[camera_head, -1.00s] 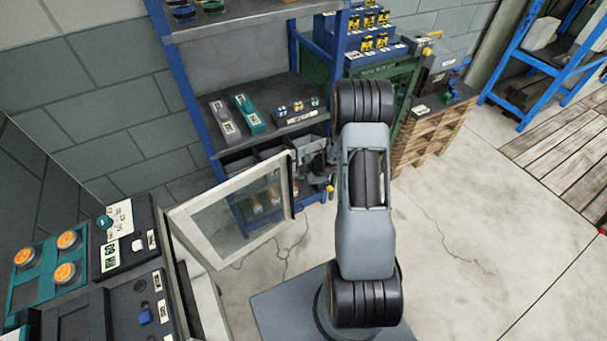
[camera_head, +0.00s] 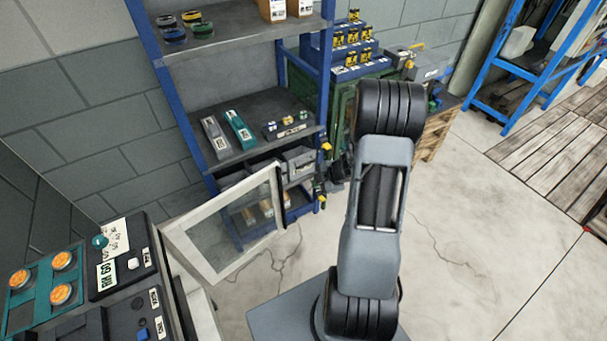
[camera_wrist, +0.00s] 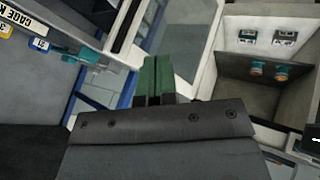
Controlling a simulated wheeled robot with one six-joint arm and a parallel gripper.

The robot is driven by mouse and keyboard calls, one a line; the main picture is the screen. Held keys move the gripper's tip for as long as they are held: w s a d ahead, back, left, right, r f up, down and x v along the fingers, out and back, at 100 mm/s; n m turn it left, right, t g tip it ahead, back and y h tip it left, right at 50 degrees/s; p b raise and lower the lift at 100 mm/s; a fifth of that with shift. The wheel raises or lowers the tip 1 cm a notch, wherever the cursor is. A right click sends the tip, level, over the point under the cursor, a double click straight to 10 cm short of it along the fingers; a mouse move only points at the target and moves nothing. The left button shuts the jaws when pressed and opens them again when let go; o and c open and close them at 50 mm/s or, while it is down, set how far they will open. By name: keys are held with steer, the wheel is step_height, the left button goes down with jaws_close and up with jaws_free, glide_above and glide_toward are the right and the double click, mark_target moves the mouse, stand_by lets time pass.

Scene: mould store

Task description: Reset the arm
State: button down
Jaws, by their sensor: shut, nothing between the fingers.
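My gripper shows in the wrist view as two green fingers (camera_wrist: 158,78) pressed together, with nothing between them. In the head view my arm stands upright right of centre, and its links mostly hide the gripper; only a dark part shows left of the arm near the shelf. In the wrist view the fingers point toward a white-framed glazed door (camera_wrist: 186,42), which shows open in the head view (camera_head: 176,232). I cannot tell their distance from it.
A blue-framed shelf (camera_head: 270,102) holds teal and grey tools, with boxes below. A green cabinet (camera_head: 341,101) and a wooden pallet (camera_head: 437,133) stand behind my arm. A control panel (camera_head: 122,268) is at lower left. The floor at right (camera_head: 480,230) is clear.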

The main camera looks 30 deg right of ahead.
steer(key=s+d+r+m+g+h, duration=0.1)
steer(key=s+d+r+m+h, duration=0.15)
steer(key=d+m+h, duration=0.55)
steer(key=s+a+r+m+g, duration=0.2)
steer(key=s+r+m+g, duration=0.15)
steer(key=r+m, duration=0.2)
steer(key=s+a+r+m+t+y, duration=0.1)
steer(key=s+a+r, duration=0.3)
steer(key=a+r, duration=0.3)
steer(key=s+a+r+m+t+y, duration=0.1)
steer(key=s+a+r, duration=0.3)
steer(key=a, duration=1)
step_height(320, 180, up, 4)
steer(key=shift+s+f+y, duration=0.2)
steer(key=shift+f+y, duration=0.05)
steer(key=shift+y, duration=0.55)
steer(key=shift+m, duration=0.35)
